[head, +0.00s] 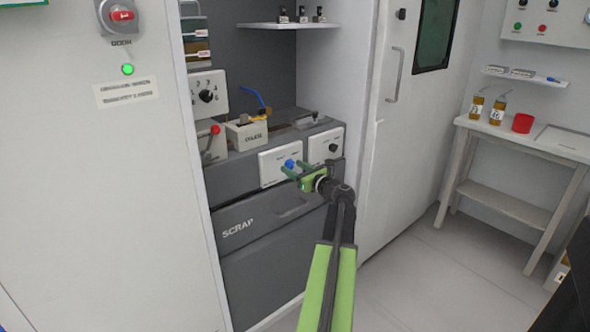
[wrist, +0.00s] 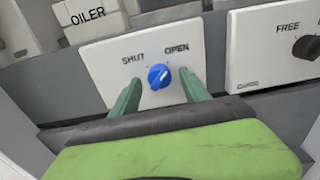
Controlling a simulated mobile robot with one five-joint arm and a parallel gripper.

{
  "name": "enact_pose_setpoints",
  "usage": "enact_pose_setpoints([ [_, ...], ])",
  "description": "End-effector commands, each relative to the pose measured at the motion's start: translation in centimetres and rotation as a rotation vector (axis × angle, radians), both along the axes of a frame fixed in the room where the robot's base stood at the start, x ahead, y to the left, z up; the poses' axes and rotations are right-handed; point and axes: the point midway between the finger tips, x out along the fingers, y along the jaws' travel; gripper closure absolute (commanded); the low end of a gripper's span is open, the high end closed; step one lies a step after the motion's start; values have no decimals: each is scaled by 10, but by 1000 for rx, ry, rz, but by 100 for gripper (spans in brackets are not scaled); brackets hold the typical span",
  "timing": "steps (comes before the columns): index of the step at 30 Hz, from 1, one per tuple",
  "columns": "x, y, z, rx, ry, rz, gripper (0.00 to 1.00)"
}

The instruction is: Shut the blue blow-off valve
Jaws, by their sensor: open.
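The blue valve knob (wrist: 159,76) sits on a white panel (wrist: 100,58) marked SHUT on the left and OPEN on the right. Its pointer looks turned towards OPEN, though the mark is small. In the head view the knob (head: 289,164) shows on the front of the grey bench, just beyond my gripper (head: 293,169). My gripper (wrist: 160,87) is open, its two green fingers one on each side of the knob. I see a gap between the knob and each finger. Whether the fingertips reach the panel I cannot tell.
A second panel with a black knob (wrist: 306,47), marked FREE, is close on the right. The OILER box (wrist: 88,20) stands above left. A red-knobbed lever (head: 214,130) and a blue lever (head: 253,95) are on the bench. A SCRAP drawer (head: 265,220) lies below.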

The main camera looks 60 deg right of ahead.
Motion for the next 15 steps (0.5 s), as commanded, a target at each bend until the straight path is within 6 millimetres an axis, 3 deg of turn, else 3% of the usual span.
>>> enact_pose_setpoints([
  [2,0,0,0,0,0,0,46],
  [15,-1,0,0,0,0,0,100],
])
